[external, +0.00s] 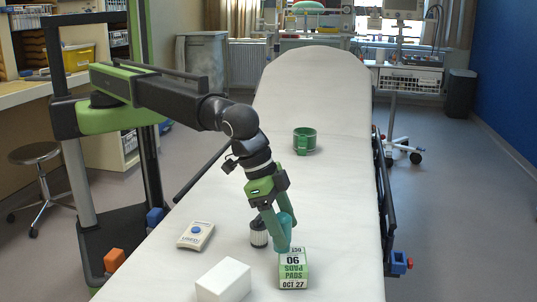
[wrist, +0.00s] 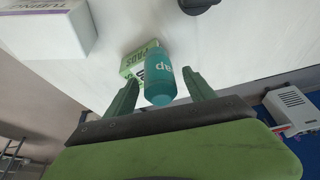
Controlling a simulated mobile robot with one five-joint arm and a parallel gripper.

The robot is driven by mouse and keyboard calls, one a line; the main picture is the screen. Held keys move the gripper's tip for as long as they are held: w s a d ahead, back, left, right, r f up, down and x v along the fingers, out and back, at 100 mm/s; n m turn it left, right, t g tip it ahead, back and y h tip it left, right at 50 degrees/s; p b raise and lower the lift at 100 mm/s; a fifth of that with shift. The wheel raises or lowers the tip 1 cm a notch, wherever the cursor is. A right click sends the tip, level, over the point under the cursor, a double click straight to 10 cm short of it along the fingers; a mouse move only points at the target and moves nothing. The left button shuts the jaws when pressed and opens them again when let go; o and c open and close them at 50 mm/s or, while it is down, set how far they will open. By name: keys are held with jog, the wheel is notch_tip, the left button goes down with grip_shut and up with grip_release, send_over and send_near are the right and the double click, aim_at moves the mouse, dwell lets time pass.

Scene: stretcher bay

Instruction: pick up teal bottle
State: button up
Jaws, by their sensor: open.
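The teal bottle (external: 284,230) stands on the white stretcher just behind the green-and-white pads box, partly covered by my fingers in the external view. In the wrist view the bottle (wrist: 159,80) shows lettering and lies between the two fingers, with a gap at each side. My gripper (external: 275,228) is open and points down at the bottle; its fingers also show in the wrist view (wrist: 160,88). The bottle's far side is hidden.
The pads box (external: 293,270) is close against the bottle's front. A black-and-white cylinder (external: 259,233) is close to its left. A white box (external: 222,281) and a small white device (external: 196,236) lie further left. A green mug (external: 304,140) stands farther back; the stretcher's right side is clear.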

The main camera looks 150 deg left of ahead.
aim_at(285, 216)
jog(key=shift+b+x, duration=0.35)
jog(key=shift+x, duration=0.7)
jog(key=shift+r, duration=0.15)
jog(key=shift+c, duration=0.3)
grip_shut()
jog(key=r+p, duration=0.1)
jog(key=p, duration=0.1)
jog(key=r+p, duration=0.3)
jog(key=r, duration=0.1)
jog(key=shift+s+d+r+p, duration=0.2)
jog(key=shift+d+p, duration=0.2)
jog(key=shift+s+d+r+p, duration=0.7)
jog(key=shift+d+r+p, duration=2.1)
jog(key=shift+d, duration=3.3)
jog(key=w+a+f+b, duration=0.1)
jog(key=a+f+b, duration=0.1)
jog(key=a, duration=0.1)
jog(key=w+a+f+b, duration=0.1)
jog(key=a+f+b, duration=0.1)
jog(key=a, duration=0.1)
jog(key=w+a+f+b, duration=0.1)
jog(key=a+f+b, duration=0.1)
jog(key=a, duration=0.2)
jog(key=shift+w+a+f+b, duration=0.1)
jog(key=shift+w+f+b, duration=0.25)
jog(key=shift+f, duration=0.05)
jog(key=shift+a+f, duration=0.1)
jog(key=shift+a, duration=0.25)
